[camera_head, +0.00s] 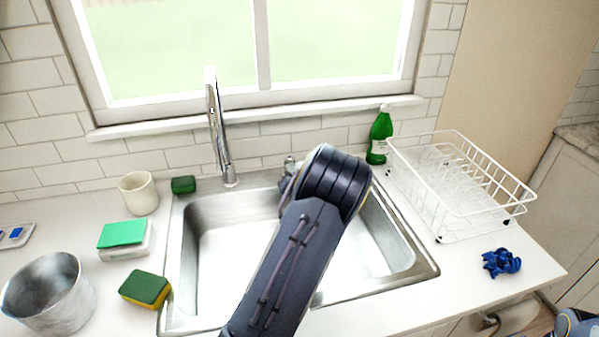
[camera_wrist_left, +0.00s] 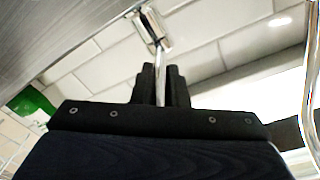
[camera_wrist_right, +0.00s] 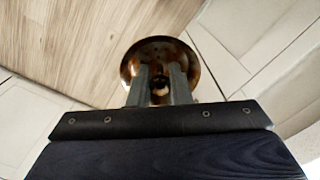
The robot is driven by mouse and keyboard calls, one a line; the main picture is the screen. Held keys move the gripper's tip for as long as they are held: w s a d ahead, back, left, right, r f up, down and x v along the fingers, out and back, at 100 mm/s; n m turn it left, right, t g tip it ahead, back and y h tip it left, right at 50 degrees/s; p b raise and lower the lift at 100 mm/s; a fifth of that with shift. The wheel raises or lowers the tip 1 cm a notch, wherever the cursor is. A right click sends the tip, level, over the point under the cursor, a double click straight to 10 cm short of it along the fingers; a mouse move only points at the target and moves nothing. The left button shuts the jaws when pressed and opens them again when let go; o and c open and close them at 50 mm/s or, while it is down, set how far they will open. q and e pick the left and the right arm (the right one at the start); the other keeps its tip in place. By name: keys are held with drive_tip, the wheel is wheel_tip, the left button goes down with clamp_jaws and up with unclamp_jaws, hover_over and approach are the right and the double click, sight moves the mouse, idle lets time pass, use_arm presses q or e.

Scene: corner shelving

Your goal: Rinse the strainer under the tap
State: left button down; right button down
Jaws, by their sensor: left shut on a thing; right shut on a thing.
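The chrome tap (camera_head: 217,130) stands behind the steel sink (camera_head: 205,310), with a small lever fitting (camera_head: 290,162) to its right. My left gripper (camera_wrist_left: 160,88) is shut on the thin metal lever, whose chrome base (camera_wrist_left: 152,32) shows beyond the fingertips. In the head view my left arm reaches over the sink and mostly hides that gripper. My right gripper (camera_wrist_right: 160,88) is shut on a round, shiny brown metal dish, seemingly the strainer (camera_wrist_right: 133,62), gripped near its middle. The strainer cannot be made out in the head view. I cannot tell whether water flows.
A metal pot (camera_head: 50,295), sponges (camera_head: 145,288) and a white cup (camera_head: 138,193) stand left of the sink. A green bottle (camera_head: 380,135), a white dish rack (camera_head: 465,237) and a crumpled blue cloth (camera_head: 501,262) are on the right. Wood flooring (camera_wrist_right: 75,40) shows beneath the right gripper.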

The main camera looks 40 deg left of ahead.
use_arm(q)
drive_tip(key=shift+w, duration=0.1)
use_arm(e)
drive_tip(key=shift+f, duration=0.15)
use_arm(q)
drive_tip(key=shift+w+d+n+g+y, duration=0.2)
drive_tip(key=shift+w+n+g+y, duration=0.1)
drive_tip(key=shift+n+g+y, duration=0.3)
drive_tip(key=shift+w+d+n+g+y, duration=0.2)
drive_tip(key=shift+w+n+g+y, duration=0.15)
drive_tip(key=shift+n+g, duration=0.35)
drive_tip(key=shift+s, duration=0.1)
drive_tip(key=c, duration=1.4)
unclamp_jaws()
drive_tip(key=shift+c, duration=0.2)
